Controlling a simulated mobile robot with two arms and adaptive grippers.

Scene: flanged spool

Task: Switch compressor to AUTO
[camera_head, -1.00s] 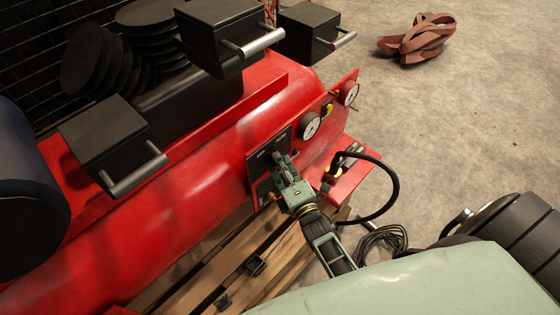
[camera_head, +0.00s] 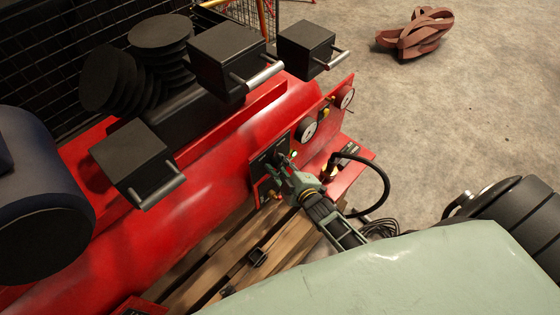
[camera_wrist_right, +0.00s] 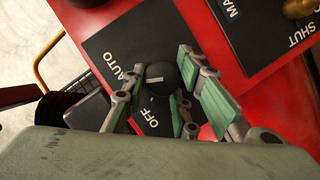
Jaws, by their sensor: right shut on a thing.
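The red compressor (camera_head: 190,185) fills the left and middle of the head view. Its black switch panel (camera_head: 262,167) faces my right gripper (camera_head: 284,167). In the right wrist view, the panel (camera_wrist_right: 110,40) carries the words AUTO and OFF beside a round black knob (camera_wrist_right: 162,78) with a short pale mark. My right gripper (camera_wrist_right: 165,72) has its green-padded fingers on either side of the knob and is shut on it. The fingers hide part of the knob and panel, so I cannot tell its exact setting. My left gripper is not in view.
Gauges (camera_head: 307,129) and a red shelf with a black hose (camera_head: 383,180) lie right of the panel. Black boxes with bar handles (camera_head: 133,162) stick out above the tank. A wooden pallet (camera_head: 215,262) lies below. The concrete floor at right is mostly clear.

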